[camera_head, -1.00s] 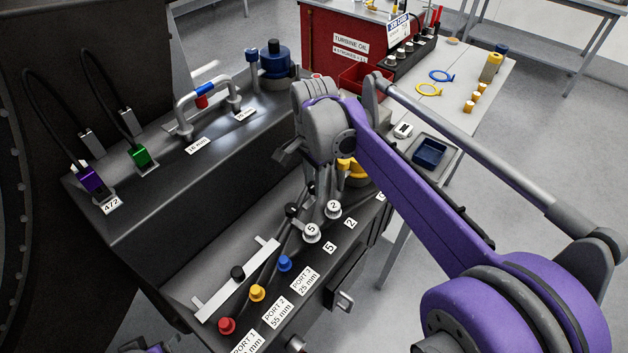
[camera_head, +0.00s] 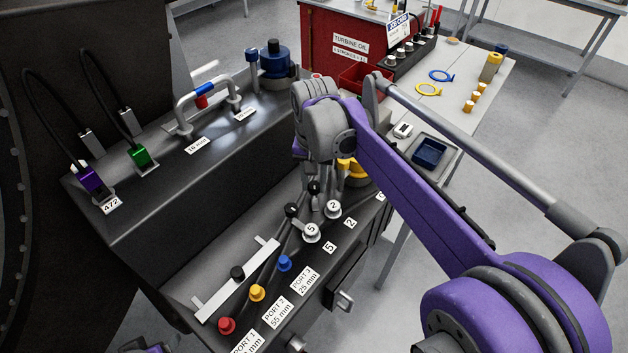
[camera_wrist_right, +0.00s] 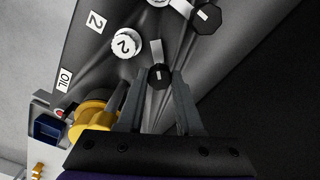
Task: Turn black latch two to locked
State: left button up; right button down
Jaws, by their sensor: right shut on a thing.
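Black latch two (camera_wrist_right: 160,78) is a grey lever with a round black knob, beside the white cap marked 2 (camera_wrist_right: 126,43) in the right wrist view. In the head view the latch knob (camera_head: 314,188) shows just below my right wrist, behind the white cap 2 (camera_head: 333,208). My right gripper (camera_wrist_right: 159,76) has its two fingers on either side of this knob and is shut on it. The other black latch (camera_head: 291,210) stands by the white cap marked 5 (camera_head: 311,231).
Red (camera_head: 227,325), yellow (camera_head: 257,292) and blue (camera_head: 284,263) port caps line the front ledge. A yellow part (camera_wrist_right: 88,122) sits close beside my right fingers. A handle bar (camera_head: 200,92) stands on the upper ledge. A table with a blue tray (camera_head: 429,153) is behind my arm.

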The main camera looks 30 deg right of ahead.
aim_at(315, 186)
jog(key=n, duration=0.4)
jog(key=shift+n, duration=0.3)
jog(key=n, duration=0.4)
jog(key=shift+n, duration=0.3)
jog(key=c, duration=0.6)
grip_release()
jog(key=shift+o, duration=0.2)
notch_tip(315, 186, up, 11)
jog(key=shift+p, duration=0.35)
jog(key=shift+f, duration=0.15)
